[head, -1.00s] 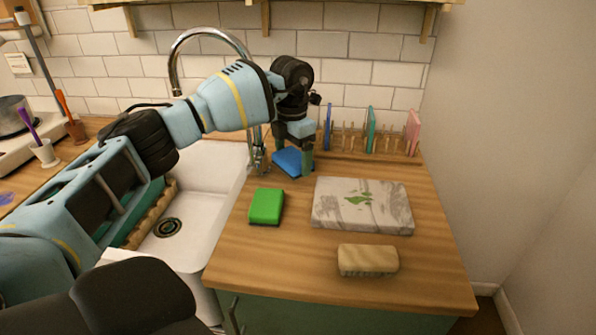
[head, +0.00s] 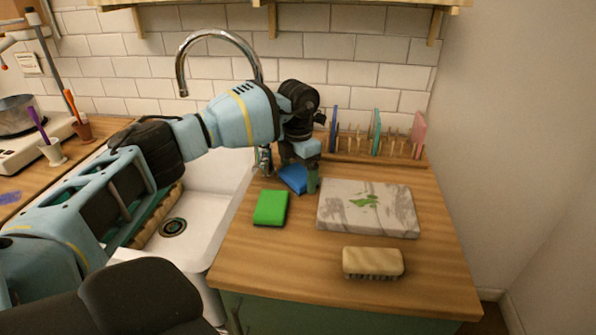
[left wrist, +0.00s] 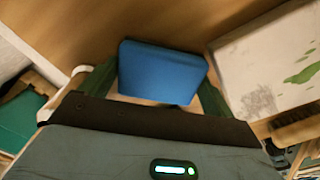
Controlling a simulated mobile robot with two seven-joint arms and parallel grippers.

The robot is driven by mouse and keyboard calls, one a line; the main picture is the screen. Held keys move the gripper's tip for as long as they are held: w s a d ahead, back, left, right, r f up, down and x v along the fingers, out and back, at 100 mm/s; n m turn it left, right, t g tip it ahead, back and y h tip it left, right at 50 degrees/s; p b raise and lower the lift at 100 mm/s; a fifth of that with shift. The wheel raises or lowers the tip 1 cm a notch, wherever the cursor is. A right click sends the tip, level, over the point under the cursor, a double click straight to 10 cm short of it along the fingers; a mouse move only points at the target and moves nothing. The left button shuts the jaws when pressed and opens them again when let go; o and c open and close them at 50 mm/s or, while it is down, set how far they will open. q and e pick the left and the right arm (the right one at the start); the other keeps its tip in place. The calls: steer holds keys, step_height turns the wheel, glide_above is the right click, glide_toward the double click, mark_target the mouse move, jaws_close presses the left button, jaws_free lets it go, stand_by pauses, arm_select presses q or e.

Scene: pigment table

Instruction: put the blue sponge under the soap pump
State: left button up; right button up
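The blue sponge (head: 293,178) is between the fingers of my left gripper (head: 299,183), low over the wooden counter beside the sink. In the left wrist view the blue sponge (left wrist: 162,72) fills the space between the two green fingers, which close on its sides. I cannot tell whether its underside touches the counter. I cannot make out a soap pump for certain; a small chrome fitting (head: 265,160) by the sink edge is partly hidden by my arm. My right gripper is not in view.
A green sponge (head: 270,208) lies near the sink's right edge. A marble board (head: 335,215) and a brush (head: 373,262) lie on the counter (head: 300,265). A wooden rack (head: 400,158) stands at the back. The curved tap (head: 215,34) rises behind my arm.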

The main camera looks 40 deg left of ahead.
mark_target(298, 173)
arm_select(q)
steer(key=shift+o, duration=0.9)
steer(key=shift+r, duration=0.1)
step_height(298, 173, up, 12)
steer(key=shift+r, duration=0.1)
